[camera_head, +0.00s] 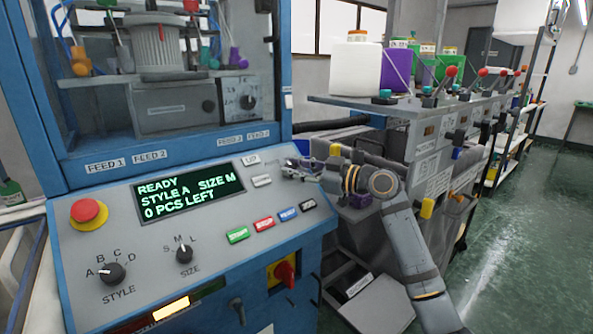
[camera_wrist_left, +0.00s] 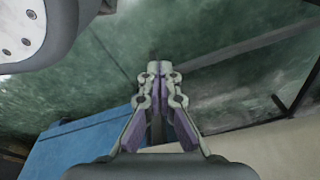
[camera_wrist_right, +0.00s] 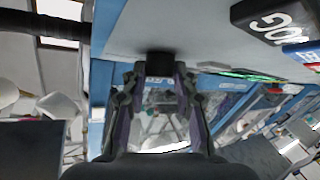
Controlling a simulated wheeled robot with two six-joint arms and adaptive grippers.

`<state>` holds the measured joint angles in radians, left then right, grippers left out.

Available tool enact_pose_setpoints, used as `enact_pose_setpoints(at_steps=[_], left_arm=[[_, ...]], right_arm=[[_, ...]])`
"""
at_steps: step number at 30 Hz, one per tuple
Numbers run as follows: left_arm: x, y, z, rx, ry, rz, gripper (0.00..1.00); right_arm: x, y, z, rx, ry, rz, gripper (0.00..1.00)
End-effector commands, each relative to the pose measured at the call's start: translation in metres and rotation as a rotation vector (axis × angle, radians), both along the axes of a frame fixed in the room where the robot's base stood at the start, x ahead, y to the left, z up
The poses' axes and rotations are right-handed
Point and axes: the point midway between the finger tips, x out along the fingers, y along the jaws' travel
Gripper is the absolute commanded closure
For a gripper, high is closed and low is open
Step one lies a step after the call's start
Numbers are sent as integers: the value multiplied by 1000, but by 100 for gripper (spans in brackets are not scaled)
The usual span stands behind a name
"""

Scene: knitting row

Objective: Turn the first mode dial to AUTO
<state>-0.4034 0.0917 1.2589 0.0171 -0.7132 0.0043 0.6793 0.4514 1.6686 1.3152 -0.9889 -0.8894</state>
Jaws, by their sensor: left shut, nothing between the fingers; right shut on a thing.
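My right gripper (camera_head: 300,168) is at the upper right corner of the first knitting machine's grey control panel (camera_head: 215,222). In the right wrist view its fingers (camera_wrist_right: 160,75) are shut on a dark knob, the mode dial (camera_wrist_right: 160,58), against the panel. In the head view the gripper covers the dial, and a small label beside it is too small to read. I cannot tell which way the dial points. My left gripper (camera_wrist_left: 160,75) is shut and empty, above the green floor, and is not in the head view.
The panel also has a display (camera_head: 190,198) reading READY, a red emergency stop (camera_head: 88,212), a STYLE dial (camera_head: 112,273), a SIZE dial (camera_head: 184,254) and a row of buttons, including a black JOG button (camera_wrist_right: 268,22). More machines with yarn cones (camera_head: 357,68) stand behind my right arm.

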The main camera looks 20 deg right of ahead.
Motion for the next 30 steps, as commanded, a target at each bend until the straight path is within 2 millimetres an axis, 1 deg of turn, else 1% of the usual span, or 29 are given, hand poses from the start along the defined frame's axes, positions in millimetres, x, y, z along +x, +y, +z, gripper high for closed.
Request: enact_pose_setpoints(at_steps=[6,7,11,12,25,28,30], left_arm=[[0,0,0,0,0,0,100],[0,0,0,0,0,0,100],[0,0,0,0,-1,0,100],[0,0,0,0,-1,0,100],[-1,0,0,0,1,0,100],[0,0,9,0,0,0,100],[0,0,22,0,0,0,100]], right_arm=[[0,0,-1,-1,1,-1,100],[0,0,-1,-1,1,-1,69],[0,0,-1,-1,2,-1,51],[0,0,-1,0,1,0,49],[0,0,0,1,1,-2,49],[-1,1,3,16,6,-21,49],[-1,2,6,40,16,-53,49]])
